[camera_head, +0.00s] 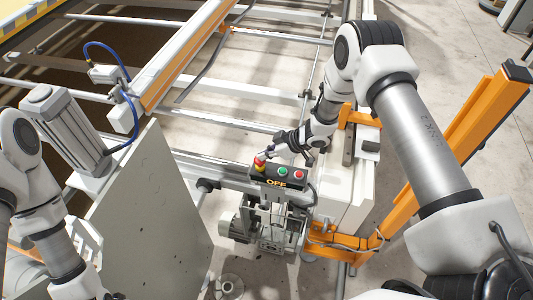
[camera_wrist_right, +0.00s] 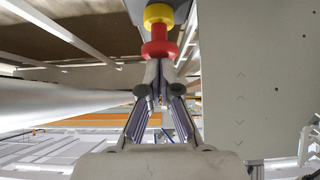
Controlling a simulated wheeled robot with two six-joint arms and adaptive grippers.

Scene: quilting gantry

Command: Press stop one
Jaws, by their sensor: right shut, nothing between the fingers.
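A dark control box (camera_head: 278,183) marked "OFF" stands on a machine post in the head view. At its left end is a red mushroom stop button with a yellow collar (camera_head: 259,164). The same red button (camera_wrist_right: 160,49) with its yellow collar (camera_wrist_right: 158,14) shows at the top of the right wrist view. My right gripper (camera_head: 266,154) is shut and empty, its fingertips (camera_wrist_right: 160,66) right at the red button's face. I cannot tell whether they touch it. My left arm shows at the lower left, but its gripper is out of view.
A green button (camera_head: 283,171) and a smaller red button (camera_head: 298,175) sit on the same box, to the right. A grey panel (camera_head: 155,215) stands to the left. An orange frame post (camera_head: 440,165) stands right of the box. Rails run behind.

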